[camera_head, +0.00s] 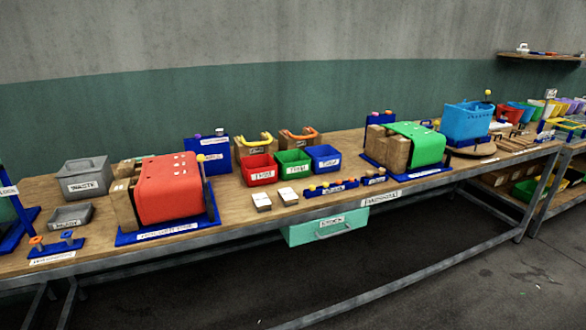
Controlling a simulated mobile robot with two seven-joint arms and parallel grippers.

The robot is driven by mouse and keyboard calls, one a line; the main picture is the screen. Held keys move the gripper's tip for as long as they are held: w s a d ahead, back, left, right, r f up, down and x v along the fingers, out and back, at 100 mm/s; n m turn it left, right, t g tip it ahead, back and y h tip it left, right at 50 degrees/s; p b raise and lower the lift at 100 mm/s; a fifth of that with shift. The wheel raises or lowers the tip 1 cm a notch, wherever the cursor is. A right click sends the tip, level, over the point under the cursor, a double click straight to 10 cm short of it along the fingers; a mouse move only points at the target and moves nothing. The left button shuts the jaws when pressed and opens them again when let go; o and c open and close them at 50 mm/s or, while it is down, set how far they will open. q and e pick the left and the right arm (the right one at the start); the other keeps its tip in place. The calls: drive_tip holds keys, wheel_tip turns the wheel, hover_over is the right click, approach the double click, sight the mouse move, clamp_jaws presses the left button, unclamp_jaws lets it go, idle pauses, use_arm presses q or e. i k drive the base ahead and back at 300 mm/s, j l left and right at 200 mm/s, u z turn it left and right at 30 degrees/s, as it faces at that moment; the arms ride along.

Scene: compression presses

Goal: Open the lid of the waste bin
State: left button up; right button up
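The waste bin (84,180) is a grey box with a white label reading WASTE. It stands on the left part of the wooden table, behind a low grey tray and left of the red press. Its top looks closed by a grey lid (82,164). Neither of my grippers shows in the head view, so nothing of mine is seen near the bin.
A low grey tray (71,217) sits in front of the bin. The red press (170,188) on a blue base stands right of it. Small red, green and blue bins (293,161), a green press (415,144) and a blue bin (466,122) stand farther right. A green drawer (326,228) hangs under the table (243,205).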

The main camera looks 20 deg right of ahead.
sight(72, 167)
drive_tip(key=i+j+z, duration=0.25)
drive_tip(key=j, duration=0.4)
drive_tip(key=i+j+z, duration=0.1)
drive_tip(key=i+j, duration=0.15)
drive_tip(key=i+j+z, duration=0.1)
drive_tip(key=j, duration=0.4)
drive_tip(key=i+j+z, duration=0.15)
drive_tip(key=j, duration=0.2)
